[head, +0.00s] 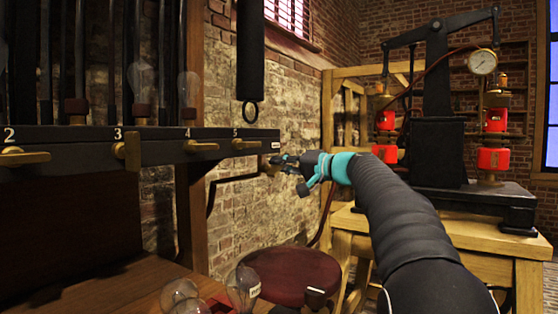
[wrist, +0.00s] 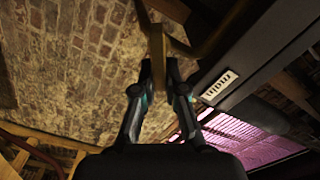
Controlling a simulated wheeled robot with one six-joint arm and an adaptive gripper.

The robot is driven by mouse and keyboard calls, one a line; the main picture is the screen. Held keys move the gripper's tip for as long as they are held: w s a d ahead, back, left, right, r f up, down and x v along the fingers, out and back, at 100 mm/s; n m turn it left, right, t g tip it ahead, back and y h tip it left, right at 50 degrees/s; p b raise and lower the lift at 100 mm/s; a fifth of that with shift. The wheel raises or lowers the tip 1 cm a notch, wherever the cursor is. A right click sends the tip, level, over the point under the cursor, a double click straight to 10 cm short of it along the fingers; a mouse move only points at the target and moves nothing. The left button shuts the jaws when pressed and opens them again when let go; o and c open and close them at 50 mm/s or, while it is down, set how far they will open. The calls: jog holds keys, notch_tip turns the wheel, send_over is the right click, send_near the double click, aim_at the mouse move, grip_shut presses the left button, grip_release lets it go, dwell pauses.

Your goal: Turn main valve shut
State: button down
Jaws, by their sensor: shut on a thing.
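The main valve shows in the wrist view as a brass lever (wrist: 157,45) on a brass-coloured pipe (wrist: 215,42). My gripper (wrist: 158,70) is shut on this lever, with one finger on each side of it. A small white label (wrist: 218,87) sits on the dark rail beside it. In the head view my gripper (head: 284,160) is at the right end of the dark rail (head: 90,150), just below the label (head: 275,145). The valve is small there and partly hidden by the fingers, so its exact angle is unclear.
Several brass levers, such as the upright one at 3 (head: 132,151), line the numbered rail. Glass bulbs (head: 243,287) stand on the wooden bench at front left. A round dark red stool (head: 285,275) is below my gripper. A press with a gauge (head: 482,62) stands at right.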

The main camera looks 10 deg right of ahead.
jog(key=m, duration=0.1)
jog(key=m+p, duration=0.1)
jog(key=shift+w+d+f+m, duration=0.1)
jog(key=shift+f+m, duration=0.1)
jog(key=shift+m, duration=0.2)
jog(key=shift+f+m+p, duration=0.2)
jog(key=shift+m+p, duration=0.1)
jog(key=shift+m, duration=0.6)
jog(key=shift+f+m+p, duration=0.2)
jog(key=shift+m+p, duration=0.05)
jog(key=shift+m, duration=0.65)
jog(key=shift+f, duration=0.1)
jog(key=c, duration=1.2)
grip_release()
jog(key=shift+d, duration=0.1)
jog(key=v, duration=1.2)
